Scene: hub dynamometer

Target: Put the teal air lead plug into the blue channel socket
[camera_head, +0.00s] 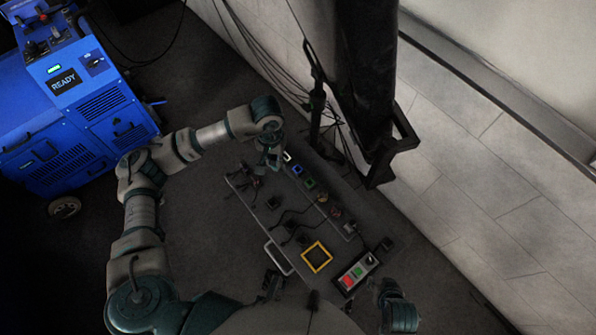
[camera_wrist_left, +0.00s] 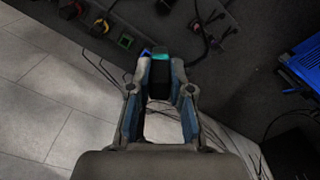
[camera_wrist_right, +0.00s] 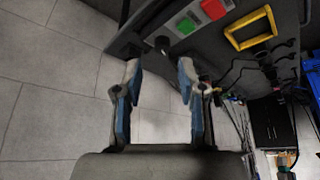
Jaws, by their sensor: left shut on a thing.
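My left gripper (camera_head: 270,160) is shut on the teal air lead plug. In the left wrist view the plug has a black body and a teal end (camera_wrist_left: 161,56) between the fingertips (camera_wrist_left: 160,70). The blue channel socket (camera_head: 297,169) is in the row of coloured sockets on the panel, just right of the gripper in the head view. In the left wrist view a blue edge (camera_wrist_left: 146,51) shows beside the left fingertip, mostly hidden. I cannot tell whether the plug touches it. My right gripper (camera_wrist_right: 160,75) is open and empty.
A green socket (camera_head: 310,183) is beside the blue one. The panel also bears a yellow frame (camera_head: 316,257), red and green buttons (camera_head: 352,276) and several dark leads. A blue machine (camera_head: 75,100) stands at left; a dark post (camera_head: 366,80) rises behind the panel.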

